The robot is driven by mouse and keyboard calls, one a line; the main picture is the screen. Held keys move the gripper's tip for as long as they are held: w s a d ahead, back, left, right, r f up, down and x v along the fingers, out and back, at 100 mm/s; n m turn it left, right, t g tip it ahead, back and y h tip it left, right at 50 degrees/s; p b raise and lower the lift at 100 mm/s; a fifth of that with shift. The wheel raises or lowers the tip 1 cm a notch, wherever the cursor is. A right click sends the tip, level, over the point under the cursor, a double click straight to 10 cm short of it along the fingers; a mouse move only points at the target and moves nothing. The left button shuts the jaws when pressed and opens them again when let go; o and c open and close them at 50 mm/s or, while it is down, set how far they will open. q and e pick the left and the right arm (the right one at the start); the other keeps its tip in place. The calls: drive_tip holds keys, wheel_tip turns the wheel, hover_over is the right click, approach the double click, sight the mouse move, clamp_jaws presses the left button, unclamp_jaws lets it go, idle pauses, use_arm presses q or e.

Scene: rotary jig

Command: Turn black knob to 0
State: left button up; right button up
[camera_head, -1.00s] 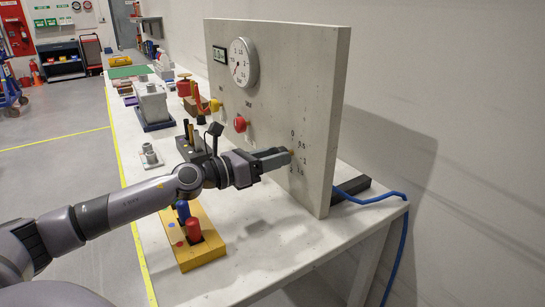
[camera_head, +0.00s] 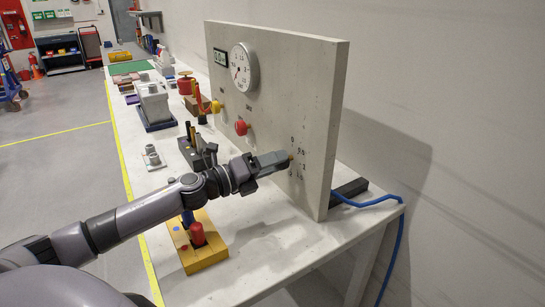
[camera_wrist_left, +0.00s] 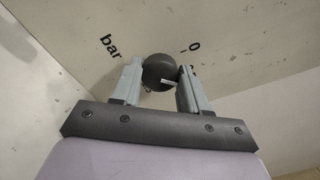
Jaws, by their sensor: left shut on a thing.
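The black knob (camera_wrist_left: 160,72) sits on the grey upright panel (camera_head: 318,110). In the left wrist view it is between the two fingers of my left gripper (camera_wrist_left: 163,82), which is shut on it. A short white mark on the knob points to the lower right in that view. The printed "0" is just above the right finger and "bar" is to the left. In the head view my left gripper (camera_head: 286,161) reaches the panel's right part, beside the printed scale, and mostly hides the knob. My right gripper does not show.
A round gauge (camera_head: 243,67) and a small digital display (camera_head: 220,57) are high on the panel. A red knob (camera_head: 241,127) and a yellow knob (camera_head: 215,106) are to the left. A yellow block (camera_head: 205,250) with pegs stands below my arm. The table's front right is clear.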

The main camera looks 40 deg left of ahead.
use_arm(q)
drive_tip(key=shift+n+y+p, duration=0.3)
drive_tip(key=shift+n+p, duration=2.25)
drive_tip(key=shift+n, duration=1.85)
drive_tip(key=shift+f, duration=0.1)
drive_tip(key=o, duration=1)
drive_tip(key=shift+o, duration=0.2)
